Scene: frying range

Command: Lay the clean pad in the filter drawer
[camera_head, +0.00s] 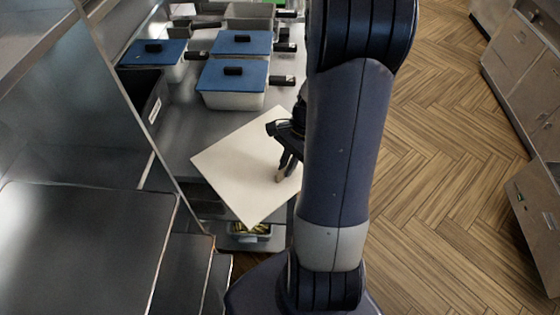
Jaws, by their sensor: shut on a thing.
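The clean pad (238,170) is a flat cream square, turned cornerwise, in the middle of the head view. My gripper (283,175) is at the pad's right side and is shut on it. My arm hides the pad's right corner. The pad overlaps the metal counter in the picture; I cannot tell the gap beneath it. A small container with yellowish contents (250,232) shows just below the pad's lower corner, partly hidden. I cannot make out the filter drawer for certain.
Several pans with blue lids stand on the counter (180,125), including the nearest lidded pan (232,84). Their dark handles point right. A metal panel (95,100) borders the left. Wooden floor (440,160) is clear to the right, with cabinets (525,90) beyond.

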